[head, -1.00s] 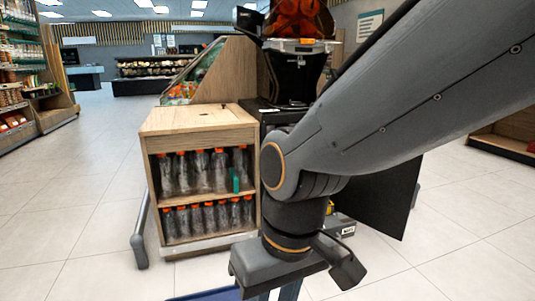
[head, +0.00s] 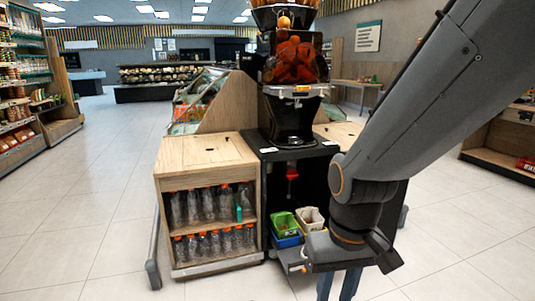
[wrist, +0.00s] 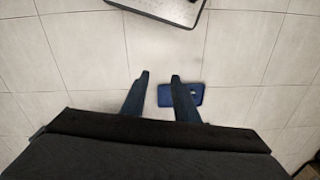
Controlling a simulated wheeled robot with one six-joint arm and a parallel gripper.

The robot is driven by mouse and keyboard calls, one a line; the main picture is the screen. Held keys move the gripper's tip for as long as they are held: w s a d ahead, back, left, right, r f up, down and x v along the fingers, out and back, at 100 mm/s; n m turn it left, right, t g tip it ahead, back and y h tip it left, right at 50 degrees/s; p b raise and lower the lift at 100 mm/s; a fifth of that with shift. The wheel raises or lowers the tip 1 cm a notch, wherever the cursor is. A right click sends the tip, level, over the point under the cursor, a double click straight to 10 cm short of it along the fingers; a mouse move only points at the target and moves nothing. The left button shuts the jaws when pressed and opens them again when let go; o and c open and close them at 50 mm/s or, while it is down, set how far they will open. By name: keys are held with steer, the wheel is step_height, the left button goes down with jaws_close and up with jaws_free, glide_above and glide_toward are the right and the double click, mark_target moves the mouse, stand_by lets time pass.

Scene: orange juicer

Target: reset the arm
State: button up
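My gripper (wrist: 160,78) points down at the floor in the wrist view. Its two fingers stand apart with bare floor tiles between them, so it is open and empty. In the head view my gripper (head: 338,285) is at the lower right, in front of the juicer stand, with its fingertips cut off by the bottom edge. The orange juicer (head: 297,60) stands on a black cabinet (head: 318,165), with oranges in its clear upper part. My arm crosses the right side of the head view and hides part of the cabinet.
A wooden shelf (head: 205,150) with several orange-capped bottles stands left of the cabinet. A blue object (wrist: 182,95) lies on the floor near the right finger. Open floor lies to the left.

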steer(key=s+d+r+m+p, duration=0.1)
steer(key=s+d+r+p, duration=0.1)
steer(key=d+r+p, duration=0.5)
steer(key=shift+r+m+h+p, duration=0.35)
steer(key=shift+r+p, duration=0.25)
steer(key=shift+p, duration=0.65)
